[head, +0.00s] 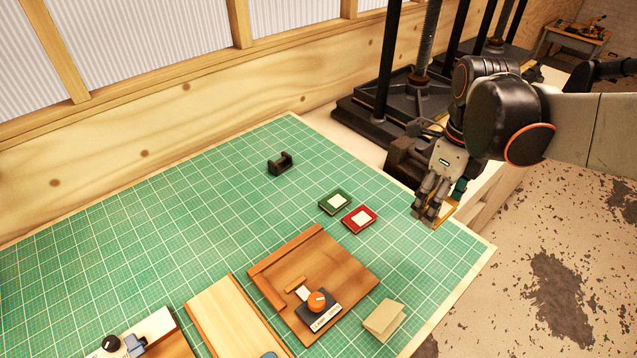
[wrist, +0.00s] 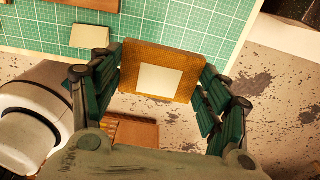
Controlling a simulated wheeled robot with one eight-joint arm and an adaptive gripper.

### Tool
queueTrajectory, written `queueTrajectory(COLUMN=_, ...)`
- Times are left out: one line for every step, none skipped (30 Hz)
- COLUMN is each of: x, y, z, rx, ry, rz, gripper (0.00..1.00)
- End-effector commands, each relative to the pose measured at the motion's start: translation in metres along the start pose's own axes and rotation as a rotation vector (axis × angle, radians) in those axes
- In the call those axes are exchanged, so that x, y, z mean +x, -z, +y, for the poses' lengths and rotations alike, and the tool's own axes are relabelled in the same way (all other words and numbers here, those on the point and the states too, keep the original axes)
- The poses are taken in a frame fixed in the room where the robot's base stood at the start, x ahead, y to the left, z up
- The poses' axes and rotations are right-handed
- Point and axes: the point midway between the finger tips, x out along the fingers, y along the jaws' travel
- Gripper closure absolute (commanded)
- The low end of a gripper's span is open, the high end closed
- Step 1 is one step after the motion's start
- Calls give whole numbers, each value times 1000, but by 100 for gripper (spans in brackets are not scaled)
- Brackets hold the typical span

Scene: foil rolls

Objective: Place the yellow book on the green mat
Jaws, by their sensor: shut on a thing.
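The yellow book (wrist: 132,74) has a pale blank square on its cover and is held between the green-padded fingers of my gripper (wrist: 160,88). In the head view my gripper (head: 434,208) is at the right edge of the green mat (head: 130,235), and only a thin yellow part of the book (head: 447,210) shows behind the fingers. The book is held up in the air, near or just past the mat's edge; its exact height is hard to tell. In the wrist view the mat (wrist: 215,18) lies beyond the book.
A green book (head: 324,203) and a red book (head: 350,221) lie on the mat left of my gripper. Black machinery stands behind.

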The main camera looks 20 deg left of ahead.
Motion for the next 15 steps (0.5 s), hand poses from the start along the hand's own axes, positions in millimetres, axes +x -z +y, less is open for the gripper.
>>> queueTrajectory(x=-1, y=0, z=1, rx=13, ry=0, rz=0, gripper=55)
queueTrajectory(x=-2, y=0, z=1, rx=18, ry=0, rz=0, gripper=55)
queueTrajectory(x=-2, y=0, z=1, rx=22, ry=0, rz=0, gripper=55)
queueTrajectory(x=-1, y=0, z=1, rx=23, ry=0, rz=0, gripper=55)
queueTrajectory(x=0, y=0, z=1, rx=23, ry=0, rz=0, gripper=55)
queueTrajectory(x=3, y=0, z=1, rx=23, ry=0, rz=0, gripper=55)
queueTrajectory(x=6, y=0, z=1, rx=22, ry=0, rz=0, gripper=55)
queueTrajectory(x=10, y=0, z=1, rx=22, ry=0, rz=0, gripper=55)
queueTrajectory(x=18, y=0, z=1, rx=22, ry=0, rz=0, gripper=55)
queueTrajectory(x=24, y=0, z=1, rx=22, ry=0, rz=0, gripper=55)
queueTrajectory(x=32, y=0, z=1, rx=22, ry=0, rz=0, gripper=55)
queueTrajectory(x=42, y=-1, z=0, rx=21, ry=0, rz=0, gripper=55)
queueTrajectory(x=50, y=-1, z=0, rx=21, ry=0, rz=0, gripper=55)
queueTrajectory(x=57, y=-1, z=1, rx=21, ry=0, rz=0, gripper=55)
queueTrajectory(x=67, y=-1, z=0, rx=21, ry=0, rz=0, gripper=55)
